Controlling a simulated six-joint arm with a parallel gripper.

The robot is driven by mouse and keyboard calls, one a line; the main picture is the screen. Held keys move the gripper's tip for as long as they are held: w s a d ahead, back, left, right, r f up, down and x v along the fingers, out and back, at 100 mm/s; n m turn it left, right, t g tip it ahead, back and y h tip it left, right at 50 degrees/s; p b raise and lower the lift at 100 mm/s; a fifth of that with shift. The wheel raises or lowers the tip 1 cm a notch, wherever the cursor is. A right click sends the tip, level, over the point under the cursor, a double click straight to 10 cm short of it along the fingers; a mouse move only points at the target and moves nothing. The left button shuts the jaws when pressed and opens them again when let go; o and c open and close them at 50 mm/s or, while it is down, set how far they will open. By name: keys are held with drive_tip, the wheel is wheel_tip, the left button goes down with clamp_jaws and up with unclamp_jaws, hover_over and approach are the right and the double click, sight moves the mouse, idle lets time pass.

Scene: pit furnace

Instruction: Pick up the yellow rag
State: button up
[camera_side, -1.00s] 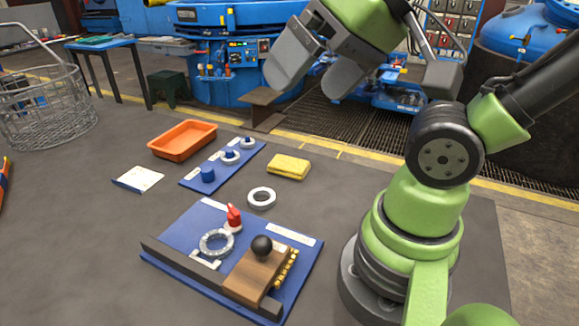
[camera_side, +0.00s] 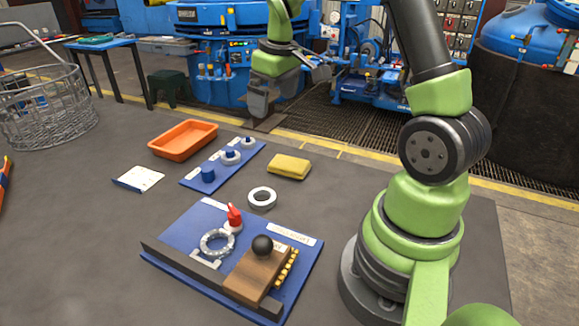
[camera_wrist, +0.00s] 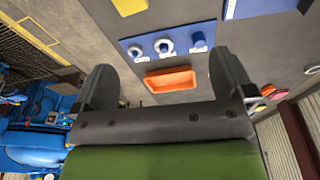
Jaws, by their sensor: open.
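The yellow rag (camera_side: 289,167) lies folded flat on the grey work surface, to the right of the blue strip with knobs. In the wrist view the yellow rag (camera_wrist: 130,6) shows at the top edge, partly cut off. My gripper (camera_side: 257,110) hangs above and behind the rag in the side view, pointing down and apart from it. In the wrist view my gripper (camera_wrist: 165,85) has its two dark fingers spread wide, with nothing between them but the surface and an orange tray below.
The blue strip (camera_side: 222,166) with several knobs and the orange tray (camera_side: 183,140) are left of the rag. A white ring (camera_side: 262,198) lies just in front of it. A blue board (camera_side: 205,215) with a red handle and black knob is nearer. A wire basket (camera_side: 45,110) stands far left.

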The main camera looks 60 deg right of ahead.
drive_tip(key=d+f+n+g, duration=0.1)
drive_tip(key=d+f+g, duration=0.1)
drive_tip(key=d+f, duration=0.65)
hover_over(292, 163)
drive_tip(key=f, duration=0.5)
drive_tip(key=shift+s+a+f, duration=0.15)
drive_tip(key=shift+a+f, duration=0.05)
drive_tip(key=shift+f, duration=0.1)
wheel_tip(292, 163, down, 6)
drive_tip(key=shift+d+r, duration=0.1)
drive_tip(key=c, duration=1)
